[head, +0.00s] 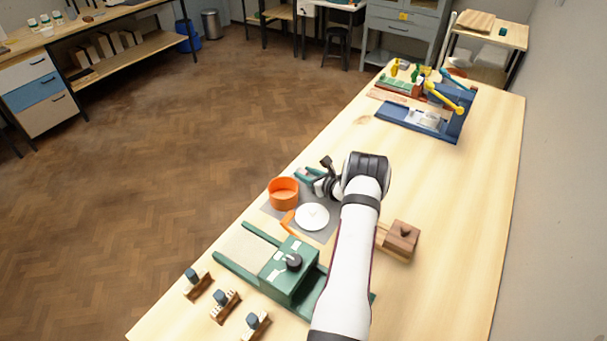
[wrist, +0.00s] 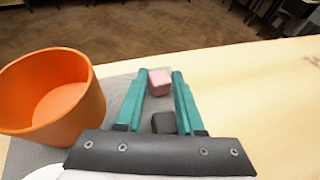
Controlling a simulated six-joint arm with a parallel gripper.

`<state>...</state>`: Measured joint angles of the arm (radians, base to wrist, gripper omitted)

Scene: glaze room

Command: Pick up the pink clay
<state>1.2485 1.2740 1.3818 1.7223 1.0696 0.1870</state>
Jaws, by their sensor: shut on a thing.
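The pink clay (wrist: 160,82) is a small pink block between the tips of my gripper's teal fingers in the wrist view. My gripper (head: 302,173) is shut on it, one finger on each side.
A white plate (head: 312,216) lies on the mat. A green device (head: 289,270) stands nearer, and a wooden block (head: 402,240) sits right of my arm. A blue frame (head: 455,112) stands farther back. The table (head: 345,145) is mostly clear between.

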